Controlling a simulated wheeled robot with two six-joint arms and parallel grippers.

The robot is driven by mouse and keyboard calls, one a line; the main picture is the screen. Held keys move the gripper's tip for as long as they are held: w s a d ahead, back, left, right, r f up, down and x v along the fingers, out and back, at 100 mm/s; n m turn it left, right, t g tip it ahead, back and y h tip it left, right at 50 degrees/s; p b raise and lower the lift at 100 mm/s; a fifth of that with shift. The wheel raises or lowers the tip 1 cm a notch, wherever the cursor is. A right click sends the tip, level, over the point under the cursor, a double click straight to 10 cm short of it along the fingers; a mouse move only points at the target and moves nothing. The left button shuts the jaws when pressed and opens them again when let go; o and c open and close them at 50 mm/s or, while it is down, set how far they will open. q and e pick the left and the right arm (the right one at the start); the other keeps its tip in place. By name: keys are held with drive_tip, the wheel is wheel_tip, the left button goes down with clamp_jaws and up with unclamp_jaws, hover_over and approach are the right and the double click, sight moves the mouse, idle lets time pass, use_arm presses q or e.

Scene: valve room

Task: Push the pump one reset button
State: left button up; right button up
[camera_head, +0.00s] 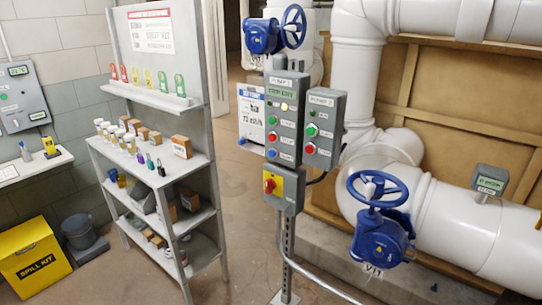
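The pump one control box (285,118) is a grey panel on a post near the middle of the head view. Its top label appears to read PUMP 1, above a small green display (287,88). Below the display are a pale lit lamp (284,107), a green button (272,120), a red button (271,137) and a blue button (271,153) at the bottom. The small labels beside the buttons are too blurred to read, so I cannot confirm which is reset. Neither of my grippers is in view.
A second grey box (324,128) with green and red buttons adjoins it on the right. A yellow plate with a red rotary switch (269,185) sits below. Blue valve wheels (377,190) and white pipes (450,225) stand right. A shelf rack (160,180) stands left; floor between is clear.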

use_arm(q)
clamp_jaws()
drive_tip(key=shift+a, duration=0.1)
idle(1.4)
